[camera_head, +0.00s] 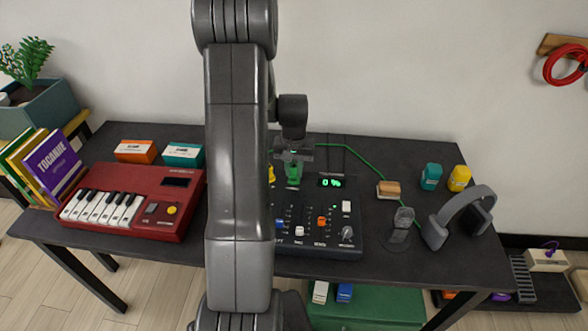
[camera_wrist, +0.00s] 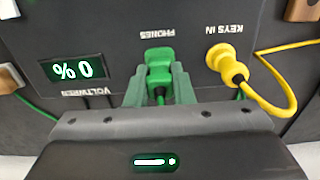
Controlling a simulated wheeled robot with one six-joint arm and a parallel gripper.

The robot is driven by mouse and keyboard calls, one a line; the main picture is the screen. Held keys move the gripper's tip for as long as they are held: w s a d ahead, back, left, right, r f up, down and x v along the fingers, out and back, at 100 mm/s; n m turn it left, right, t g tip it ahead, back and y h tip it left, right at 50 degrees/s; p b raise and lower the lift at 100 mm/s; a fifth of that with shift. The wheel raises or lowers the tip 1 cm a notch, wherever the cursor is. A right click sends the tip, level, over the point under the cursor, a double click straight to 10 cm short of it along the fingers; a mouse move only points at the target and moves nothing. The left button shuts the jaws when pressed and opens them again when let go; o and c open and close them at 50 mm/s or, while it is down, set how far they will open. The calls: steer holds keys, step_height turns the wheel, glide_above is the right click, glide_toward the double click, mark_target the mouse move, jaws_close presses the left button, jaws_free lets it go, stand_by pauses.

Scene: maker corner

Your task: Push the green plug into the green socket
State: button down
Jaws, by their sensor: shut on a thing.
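The green plug (camera_wrist: 158,76) is between the two fingers of my gripper (camera_wrist: 160,84) in the wrist view, with a bit of green cable below it. My gripper is shut on the plug. The green socket (camera_wrist: 159,54) is under the PHONES label, directly in line with the plug's far end. The plug's tip meets or nearly meets the socket; how deep it sits I cannot tell. In the head view my gripper (camera_head: 294,160) is over the back of the dark mixer console (camera_head: 306,247), with the green plug (camera_head: 293,175) below it.
A yellow plug (camera_wrist: 232,70) with a yellow cable sits at KEYS IN, close beside my gripper. The console display (camera_wrist: 72,69) reads 0 %. A red keyboard (camera_head: 130,201) stands left; headphones (camera_head: 460,215) stand right. A green cable (camera_head: 360,160) runs to a small wooden block (camera_head: 388,190).

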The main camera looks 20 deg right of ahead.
mark_target(294, 166)
steer(key=shift+f+b, duration=0.5)
steer(key=shift+f, duration=0.15)
steer(key=c, duration=1.2)
jaws_free()
steer(key=shift+o, duration=0.2)
step_height(294, 166, up, 14)
steer(key=shift+f, duration=0.15)
step_height(294, 166, down, 14)
steer(key=shift+r, duration=0.15)
